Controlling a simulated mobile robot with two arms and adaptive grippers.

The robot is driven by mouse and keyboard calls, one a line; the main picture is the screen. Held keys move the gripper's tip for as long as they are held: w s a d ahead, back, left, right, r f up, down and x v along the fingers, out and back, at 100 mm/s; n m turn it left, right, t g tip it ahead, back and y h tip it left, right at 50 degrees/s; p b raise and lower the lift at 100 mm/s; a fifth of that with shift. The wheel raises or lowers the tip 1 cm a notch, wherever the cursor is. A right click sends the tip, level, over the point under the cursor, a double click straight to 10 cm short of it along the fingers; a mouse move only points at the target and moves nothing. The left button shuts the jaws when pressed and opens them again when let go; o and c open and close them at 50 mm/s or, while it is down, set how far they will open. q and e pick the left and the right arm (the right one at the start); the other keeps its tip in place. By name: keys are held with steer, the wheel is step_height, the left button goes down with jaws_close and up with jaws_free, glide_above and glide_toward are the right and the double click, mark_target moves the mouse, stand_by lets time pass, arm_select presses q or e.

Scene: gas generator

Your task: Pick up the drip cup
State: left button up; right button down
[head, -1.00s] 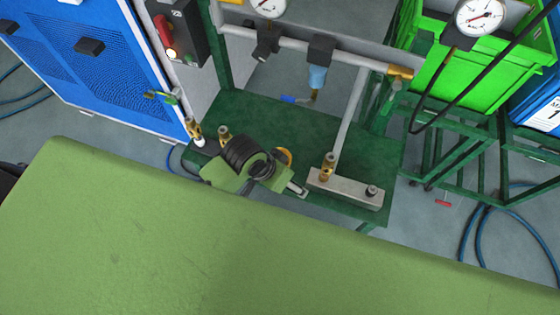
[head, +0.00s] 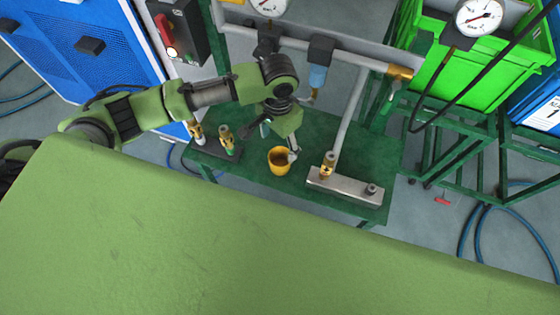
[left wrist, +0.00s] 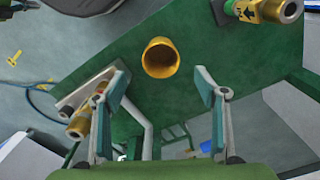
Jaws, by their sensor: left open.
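The drip cup (head: 279,160) is a small yellow cup standing upright on the dark green bench in the head view. It also shows in the left wrist view (left wrist: 160,58), mouth toward the camera, with a dark inside. My left gripper (head: 292,151) is just behind and to the right of the cup in the head view, one finger close to its rim. In the left wrist view the two fingers of my left gripper (left wrist: 162,85) are spread wide, with nothing between them. The cup appears beyond the fingertips, about centred between them. My right gripper is not in view.
A metal block with a brass valve (head: 327,164) sits right of the cup on the bench (head: 225,112). Another brass valve (head: 226,140) stands to its left. Grey pipes and a blue filter (head: 318,75) are behind. A pressure gauge (head: 480,17) is at upper right.

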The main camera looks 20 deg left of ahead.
arm_select(q)
step_height(320, 180, down, 6)
glide_above(280, 159)
steer(key=s, duration=0.2)
steer(key=shift+s+d+f, duration=0.1)
steer(key=shift+d+f, duration=0.1)
steer(key=shift+f, duration=1.15)
steer(key=shift+s+d+f, duration=0.1)
steer(key=shift+d+f, duration=0.1)
steer(key=shift+f, duration=1.1)
steer(key=c, duration=1.2)
